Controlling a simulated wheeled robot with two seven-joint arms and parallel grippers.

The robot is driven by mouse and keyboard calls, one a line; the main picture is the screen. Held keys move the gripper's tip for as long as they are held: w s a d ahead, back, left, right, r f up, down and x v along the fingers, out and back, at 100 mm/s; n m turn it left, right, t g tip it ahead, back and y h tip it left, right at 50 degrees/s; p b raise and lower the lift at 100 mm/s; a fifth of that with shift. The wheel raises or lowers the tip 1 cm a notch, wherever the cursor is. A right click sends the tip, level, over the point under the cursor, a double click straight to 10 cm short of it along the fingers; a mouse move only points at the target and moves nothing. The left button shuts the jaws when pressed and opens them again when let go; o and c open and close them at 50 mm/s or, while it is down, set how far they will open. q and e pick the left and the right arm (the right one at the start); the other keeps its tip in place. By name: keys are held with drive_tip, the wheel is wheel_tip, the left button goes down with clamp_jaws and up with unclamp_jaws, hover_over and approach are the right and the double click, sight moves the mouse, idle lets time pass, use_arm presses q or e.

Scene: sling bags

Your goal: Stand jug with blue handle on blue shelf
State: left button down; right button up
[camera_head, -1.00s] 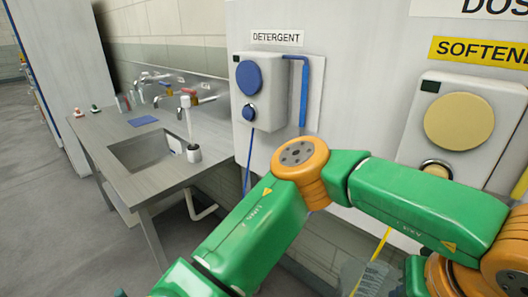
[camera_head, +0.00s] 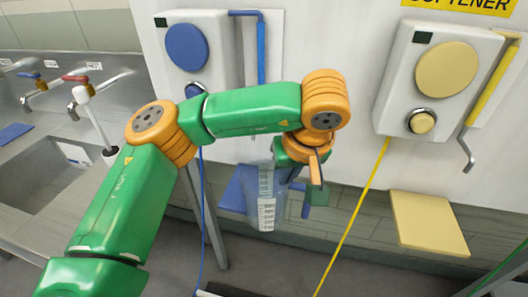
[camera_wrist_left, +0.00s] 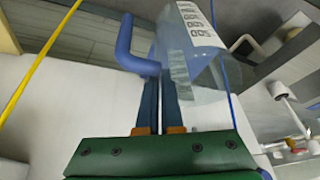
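A clear jug (camera_head: 265,212) with a printed scale is held by my left gripper (camera_head: 284,184) in front of the white dispenser wall. In the left wrist view my left gripper (camera_wrist_left: 152,92) has its two fingers close together on the jug's blue handle (camera_wrist_left: 133,50). The clear jug body (camera_wrist_left: 190,60) shows beside the fingers. The blue shelf (camera_head: 232,192) is at the wall below the blue-marked dispenser. The jug overlaps the shelf's right part in the head view, looks roughly upright, and I cannot tell whether it touches the shelf. My right gripper is not in view.
A dispenser with a blue disc (camera_head: 187,47) and blue spout pipe (camera_head: 261,50) is above the blue shelf. The softener dispenser (camera_head: 445,70) and an empty yellow shelf (camera_head: 430,224) are at the right. A sink counter (camera_head: 30,190) with taps is at the left.

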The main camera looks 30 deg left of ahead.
use_arm(q)
drive_tip(key=w+a+f+p, duration=0.1)
drive_tip(key=w+a+p, duration=0.2)
drive_tip(key=w+a, duration=0.3)
drive_tip(key=shift+w+a+f, duration=0.35)
drive_tip(key=shift+a+f, duration=0.05)
drive_tip(key=shift+a, duration=0.1)
drive_tip(key=c, duration=1.1)
unclamp_jaws()
drive_tip(key=shift+p, duration=0.3)
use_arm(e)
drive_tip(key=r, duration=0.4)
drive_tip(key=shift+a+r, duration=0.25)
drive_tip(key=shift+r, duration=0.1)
use_arm(q)
drive_tip(key=b+v, duration=0.1)
drive_tip(key=v, duration=1.1)
drive_tip(key=shift+r, duration=0.25)
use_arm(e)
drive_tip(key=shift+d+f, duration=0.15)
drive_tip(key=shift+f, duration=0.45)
